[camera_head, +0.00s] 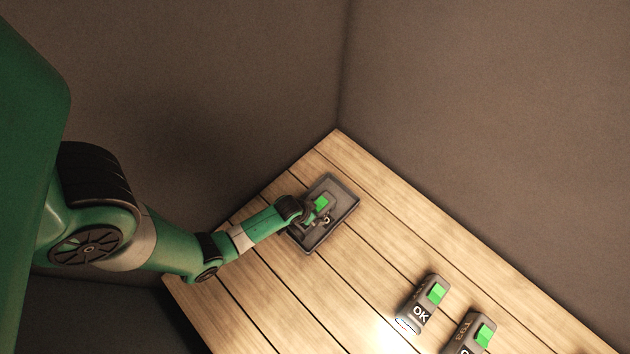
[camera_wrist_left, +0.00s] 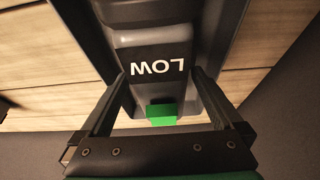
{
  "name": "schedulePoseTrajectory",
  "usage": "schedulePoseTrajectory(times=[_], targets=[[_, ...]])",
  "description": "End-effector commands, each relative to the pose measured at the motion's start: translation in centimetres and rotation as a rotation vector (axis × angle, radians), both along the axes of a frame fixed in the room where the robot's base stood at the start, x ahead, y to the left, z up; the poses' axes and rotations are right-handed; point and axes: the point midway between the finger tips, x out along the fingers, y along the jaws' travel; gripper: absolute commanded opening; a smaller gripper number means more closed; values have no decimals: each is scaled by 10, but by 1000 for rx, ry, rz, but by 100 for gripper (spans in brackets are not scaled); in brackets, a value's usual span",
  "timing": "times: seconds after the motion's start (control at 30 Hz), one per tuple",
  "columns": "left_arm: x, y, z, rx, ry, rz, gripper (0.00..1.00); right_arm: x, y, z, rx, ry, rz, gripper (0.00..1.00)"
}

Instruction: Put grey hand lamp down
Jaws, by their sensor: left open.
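The grey hand lamp, with a green switch and a black label reading LOW, lies in a dark shallow tray (camera_head: 350,195). The lamp's green switch (camera_head: 321,203) shows in the head view, but my gripper hides much of its body. In the left wrist view the lamp (camera_wrist_left: 158,35) fills the middle, with the tray (camera_wrist_left: 232,45) around it. My left gripper (camera_head: 322,218) is over the tray. In the left wrist view, the fingers of my left gripper (camera_wrist_left: 158,75) are spread on either side of the lamp. My right gripper is not in view.
Two similar lamps stand or lie on the plank table at the lower right: one labelled OK (camera_head: 421,303) and another (camera_head: 471,334), cut off by the frame. A bright light patch falls beside the first. Grey walls border the table. Planks between tray and lamps are clear.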

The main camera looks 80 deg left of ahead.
Motion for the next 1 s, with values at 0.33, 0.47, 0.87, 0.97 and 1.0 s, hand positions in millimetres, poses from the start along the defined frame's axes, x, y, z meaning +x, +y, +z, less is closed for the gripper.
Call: schedulePoseTrajectory(times=[0.33, 0.47, 0.87, 0.97, 1.0], targets=[[-24, -15, 73, -1, 1, 0, 100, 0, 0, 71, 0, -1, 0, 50], [-26, -16, 78, 0, 0, 0, 100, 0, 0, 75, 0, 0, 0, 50], [-25, -16, 77, 2, -4, -1, 100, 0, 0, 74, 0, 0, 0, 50], [-4, -11, 91, 19, -48, -14, 100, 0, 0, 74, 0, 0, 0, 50], [15, -7, 104, 34, -88, -26, 100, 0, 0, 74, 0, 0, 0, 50]])
